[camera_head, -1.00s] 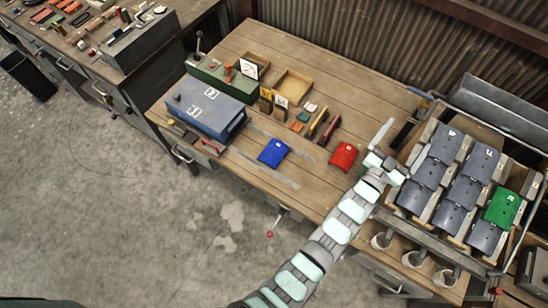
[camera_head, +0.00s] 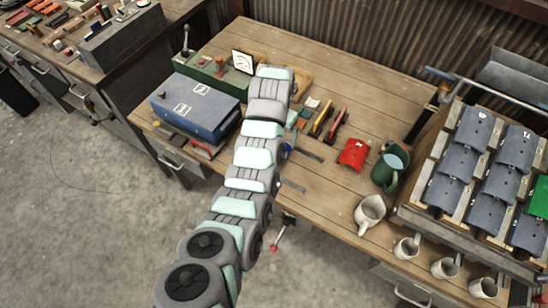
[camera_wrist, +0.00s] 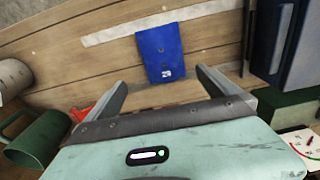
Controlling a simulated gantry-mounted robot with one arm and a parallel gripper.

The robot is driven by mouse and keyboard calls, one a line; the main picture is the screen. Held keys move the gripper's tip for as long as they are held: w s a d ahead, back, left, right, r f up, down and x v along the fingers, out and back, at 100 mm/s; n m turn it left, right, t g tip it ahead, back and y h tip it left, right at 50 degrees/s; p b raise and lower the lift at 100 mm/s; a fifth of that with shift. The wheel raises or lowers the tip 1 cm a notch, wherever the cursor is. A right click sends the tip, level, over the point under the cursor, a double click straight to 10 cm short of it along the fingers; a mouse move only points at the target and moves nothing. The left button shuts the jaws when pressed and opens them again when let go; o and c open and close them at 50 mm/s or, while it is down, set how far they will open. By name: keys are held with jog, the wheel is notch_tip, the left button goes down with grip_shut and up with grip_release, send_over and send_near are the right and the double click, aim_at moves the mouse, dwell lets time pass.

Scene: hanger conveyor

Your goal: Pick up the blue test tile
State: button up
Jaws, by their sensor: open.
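The blue test tile (camera_wrist: 160,50) lies flat on the wooden bench in the wrist view, with a small white mark near its lower edge. My gripper (camera_wrist: 160,79) is open and empty. Its two fingers point toward the tile, one on each side of its line, and the tile shows beyond the fingertips. No contact between them shows. In the head view my arm covers nearly all of the tile; only a sliver of blue (camera_head: 287,149) shows at the arm's right edge. My gripper itself is hidden behind the arm there.
A red tile (camera_head: 353,154), a green mug (camera_head: 390,168) and a white mug (camera_head: 369,213) stand to the right. A blue case (camera_head: 195,106) is to the left. A rack of grey tiles (camera_head: 461,160) fills the right side.

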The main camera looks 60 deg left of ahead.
jog(key=f, duration=0.2)
jog(key=s+f, duration=0.1)
jog(key=f, duration=0.2)
jog(key=shift+s+d, duration=0.1)
jog(key=shift+s, duration=0.1)
jog(key=shift+w+a+f+b, duration=0.1)
jog(key=shift+f+b, duration=0.1)
jog(key=shift+f, duration=0.55)
jog(key=shift+s+a+f+b, duration=0.1)
jog(key=shift+f+b, duration=0.15)
jog(key=shift+f, duration=0.55)
jog(key=shift+w+a+f+b, duration=0.1)
jog(key=shift+f+b, duration=0.1)
jog(key=shift+f, duration=1.05)
jog(key=shift+c, duration=0.6)
jog(key=c, duration=1.4)
jog(key=shift+r, duration=0.15)
jog(key=shift+c, duration=0.2)
